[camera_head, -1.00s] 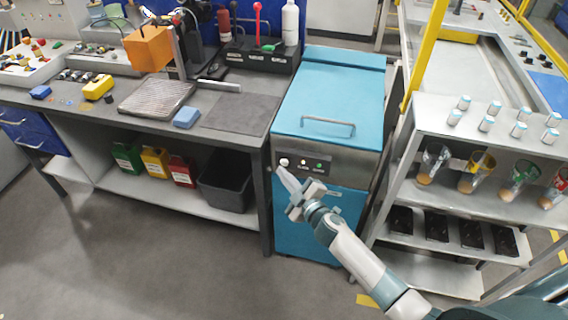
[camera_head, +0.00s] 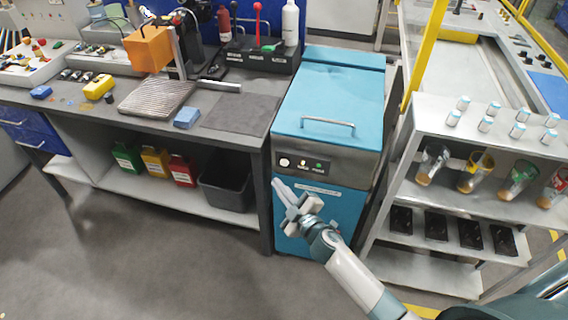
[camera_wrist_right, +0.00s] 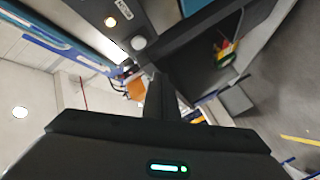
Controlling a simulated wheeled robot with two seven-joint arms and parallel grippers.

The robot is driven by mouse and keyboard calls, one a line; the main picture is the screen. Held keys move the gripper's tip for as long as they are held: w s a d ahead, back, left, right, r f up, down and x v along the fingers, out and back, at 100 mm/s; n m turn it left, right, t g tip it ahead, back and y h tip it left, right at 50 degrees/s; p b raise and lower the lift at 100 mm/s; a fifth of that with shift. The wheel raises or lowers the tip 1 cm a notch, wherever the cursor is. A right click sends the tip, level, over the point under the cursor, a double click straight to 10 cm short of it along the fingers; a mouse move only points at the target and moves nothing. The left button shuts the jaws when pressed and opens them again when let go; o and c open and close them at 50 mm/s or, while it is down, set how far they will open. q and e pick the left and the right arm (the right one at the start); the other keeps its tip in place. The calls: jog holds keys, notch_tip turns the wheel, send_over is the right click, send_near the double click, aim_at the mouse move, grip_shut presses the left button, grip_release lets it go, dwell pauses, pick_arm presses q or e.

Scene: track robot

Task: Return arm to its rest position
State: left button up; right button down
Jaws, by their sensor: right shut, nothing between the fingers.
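My right gripper (camera_head: 279,187) is shut and empty. In the head view it is in front of the blue machine (camera_head: 340,110), just below its control panel (camera_head: 304,164). My right arm comes in from the lower right. In the right wrist view the shut fingers (camera_wrist_right: 160,92) point away from the camera, and the panel's white button (camera_wrist_right: 138,43) shows beside them. I cannot tell the exact gap between fingertips and machine. My left gripper is not in view.
A workbench (camera_head: 240,113) stands left of the machine, with a black bin (camera_head: 226,185) on its lower shelf. A grey shelf rack (camera_head: 405,125) with cups and small jars stands at the right, close to my arm. The floor (camera_head: 150,260) in front is clear.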

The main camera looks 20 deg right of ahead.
jog(key=shift+f, duration=0.1)
dwell(0.5)
jog(key=s+d+f+m+g+h, duration=0.1)
jog(key=s+d+f+m+g, duration=0.15)
jog(key=s+f, duration=0.65)
jog(key=s+d+f+m+g+h, duration=0.1)
jog(key=s+f+g, duration=0.25)
jog(key=f, duration=1.05)
jog(key=s+d+f+m+g+h, duration=0.1)
jog(key=s+d+f+m+g, duration=0.1)
jog(key=s+f, duration=0.7)
jog(key=s+f+m+g, duration=0.1)
jog(key=s+f, duration=0.5)
jog(key=s, duration=0.6)
jog(key=s+f+m+g, duration=0.2)
jog(key=s+f+g, duration=0.2)
jog(key=s, duration=0.7)
jog(key=s+d+f+m+g, duration=0.1)
jog(key=s+f+g, duration=0.1)
jog(key=s+f, duration=0.6)
jog(key=s, duration=0.4)
jog(key=shift+s+f+g+h, duration=0.15)
jog(key=shift+s+g+h, duration=0.15)
jog(key=shift+s+g, duration=0.1)
